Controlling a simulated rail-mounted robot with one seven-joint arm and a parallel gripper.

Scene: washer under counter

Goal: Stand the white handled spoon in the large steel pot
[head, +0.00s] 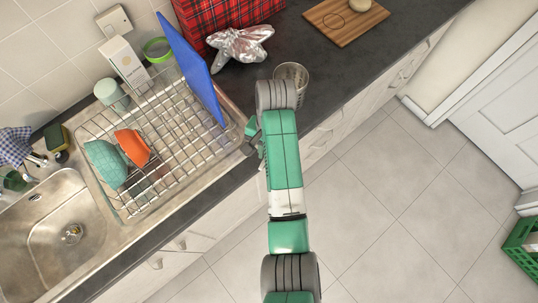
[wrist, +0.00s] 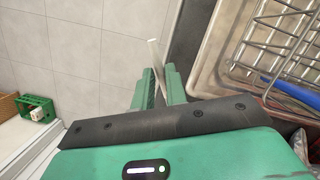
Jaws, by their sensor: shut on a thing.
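My gripper (wrist: 152,88) is shut on the white handled spoon (wrist: 154,54), whose pale, thin length sticks out beyond the fingers in the wrist view. In the head view my gripper (head: 254,138) is partly hidden by my arm, just past the counter's front edge near the dish rack. A round, greyish, open-topped container (head: 297,74), which looks like the steel pot, stands on the dark counter beyond my wrist. My arm hides its lower left part. The gripper is apart from it.
A wire dish rack (head: 180,130) holds a blue board (head: 190,68), an orange bowl (head: 132,146) and a teal bowl (head: 105,163). A crumpled silver item (head: 240,43) and a wooden board (head: 345,20) lie on the counter.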

